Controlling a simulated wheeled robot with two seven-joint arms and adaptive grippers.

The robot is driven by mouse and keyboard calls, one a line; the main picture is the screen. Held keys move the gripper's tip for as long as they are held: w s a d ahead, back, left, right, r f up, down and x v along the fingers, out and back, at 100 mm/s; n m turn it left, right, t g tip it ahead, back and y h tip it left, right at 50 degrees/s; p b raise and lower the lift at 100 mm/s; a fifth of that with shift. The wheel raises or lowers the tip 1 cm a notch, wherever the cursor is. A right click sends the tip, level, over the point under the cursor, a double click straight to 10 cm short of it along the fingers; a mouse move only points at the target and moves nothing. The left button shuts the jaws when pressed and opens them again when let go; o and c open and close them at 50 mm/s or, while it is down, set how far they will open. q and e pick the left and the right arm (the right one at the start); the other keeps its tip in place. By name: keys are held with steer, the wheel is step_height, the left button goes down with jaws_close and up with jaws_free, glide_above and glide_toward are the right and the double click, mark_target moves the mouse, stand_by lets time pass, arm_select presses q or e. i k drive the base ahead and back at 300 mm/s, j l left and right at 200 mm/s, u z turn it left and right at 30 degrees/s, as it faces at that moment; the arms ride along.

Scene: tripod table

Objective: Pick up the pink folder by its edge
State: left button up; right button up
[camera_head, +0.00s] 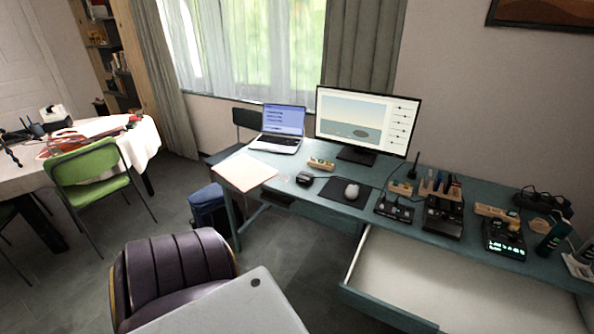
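The pink folder (244,171) is pale pink. It lies flat on the left end of the teal desk (308,190), close to the desk's left and front edges. Its whole top face shows, with nothing on it. Neither of my grippers is in view.
A laptop (281,128) stands behind the folder and a monitor (366,123) to its right. A mouse (351,191) lies on a dark mat. Several devices crowd the desk's right side. A wide drawer (440,285) stands open below. A purple chair (172,275) stands in front.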

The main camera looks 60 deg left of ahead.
mark_target(244, 172)
steer(key=u, duration=2.3)
